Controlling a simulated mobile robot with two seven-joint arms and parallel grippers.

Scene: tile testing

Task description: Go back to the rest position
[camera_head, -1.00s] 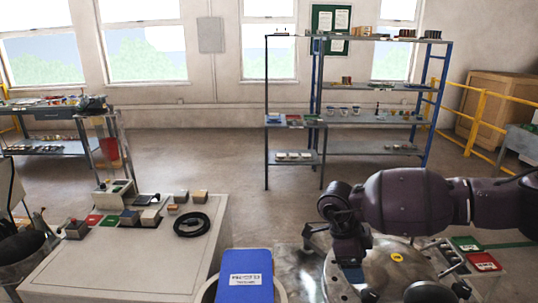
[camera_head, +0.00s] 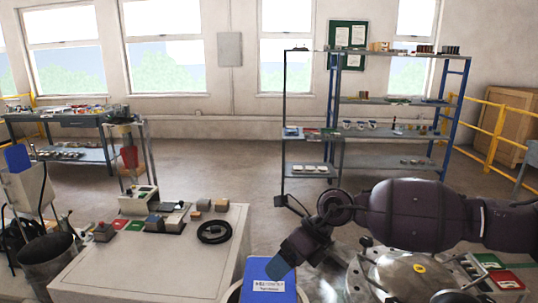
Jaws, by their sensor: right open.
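My right arm comes in from the right as dark purple links. Its gripper (camera_head: 281,266) hangs low near the middle of the view, tilted down and left, in front of the blue labelled object (camera_head: 268,285). The gripper is open and I see nothing held in it. The fingertips are small and partly lost against the blue. My left arm and gripper do not show.
A round metal lid (camera_head: 400,275) lies below my right arm. Shelves (camera_head: 390,102) stand behind; open floor lies between.

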